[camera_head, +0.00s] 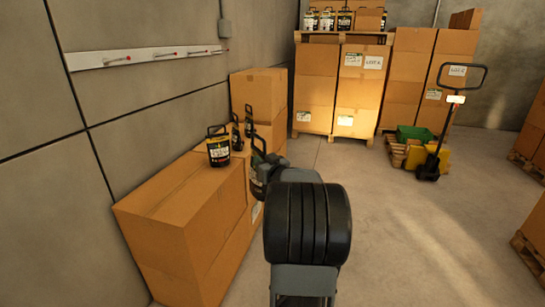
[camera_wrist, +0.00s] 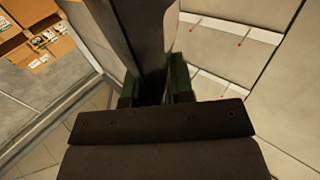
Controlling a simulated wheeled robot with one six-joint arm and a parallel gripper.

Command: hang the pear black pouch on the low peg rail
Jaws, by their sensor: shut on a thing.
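A white peg rail (camera_head: 145,56) with red-tipped pegs is fixed to the grey wall, above and left of the boxes. The wrist view shows two such rails, one (camera_wrist: 230,29) above the other (camera_wrist: 222,84) in the picture; I cannot tell which is the low one. My gripper (camera_head: 262,160) is beside the stacked boxes, partly hidden by my arm. In the wrist view my gripper (camera_wrist: 155,90) is shut on a dark pouch (camera_wrist: 148,40) that extends up between the fingers. Its label is hidden, so I cannot tell its kind.
A black pouch with a yellow-marked label (camera_head: 218,150) stands on the cardboard boxes (camera_head: 180,205), with more dark pouches (camera_head: 242,126) behind it. Palletised boxes (camera_head: 358,90) and a pallet jack (camera_head: 447,120) stand at the back. Floor at right (camera_head: 420,220) is clear.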

